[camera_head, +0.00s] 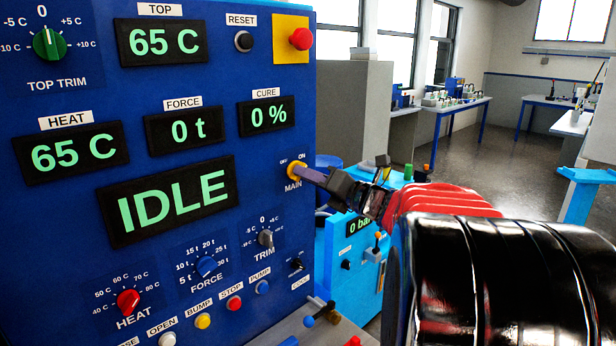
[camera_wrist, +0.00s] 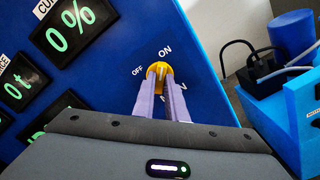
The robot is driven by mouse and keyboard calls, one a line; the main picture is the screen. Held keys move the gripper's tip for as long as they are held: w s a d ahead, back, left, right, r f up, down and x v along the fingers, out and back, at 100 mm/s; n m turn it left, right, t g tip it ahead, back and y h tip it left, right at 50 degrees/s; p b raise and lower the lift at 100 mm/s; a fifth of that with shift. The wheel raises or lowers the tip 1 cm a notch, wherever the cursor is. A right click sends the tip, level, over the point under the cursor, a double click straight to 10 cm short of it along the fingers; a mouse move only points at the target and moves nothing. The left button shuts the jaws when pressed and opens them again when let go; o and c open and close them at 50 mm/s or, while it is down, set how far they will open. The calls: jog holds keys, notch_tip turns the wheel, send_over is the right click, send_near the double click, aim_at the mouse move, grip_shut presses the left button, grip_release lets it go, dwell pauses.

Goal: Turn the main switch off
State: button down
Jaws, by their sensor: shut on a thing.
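The main switch (camera_head: 294,171) is a yellow rotary knob on the right side of the blue control panel, with OFF and ON labels above it and MAIN below it. My gripper (camera_head: 308,175) reaches it from the right in the head view. In the wrist view the yellow main switch (camera_wrist: 158,70) sits between the tips of my two pale purple fingers (camera_wrist: 160,84), which are shut on it. The fingers cover part of the knob, so its exact pointing direction is hard to tell. The panel displays are lit, and the large one (camera_head: 170,200) reads IDLE.
A red stop button (camera_head: 301,39) on a yellow plate and a black reset knob (camera_head: 243,41) are above. A TRIM knob (camera_head: 265,238) and several push buttons are below. A blue unit (camera_head: 350,262) reading 0 bar stands right of the panel, below my arm.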

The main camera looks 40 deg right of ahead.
jog(key=shift+f, duration=0.1)
jog(key=shift+n, duration=8.8)
jog(key=c, duration=1.8)
grip_release()
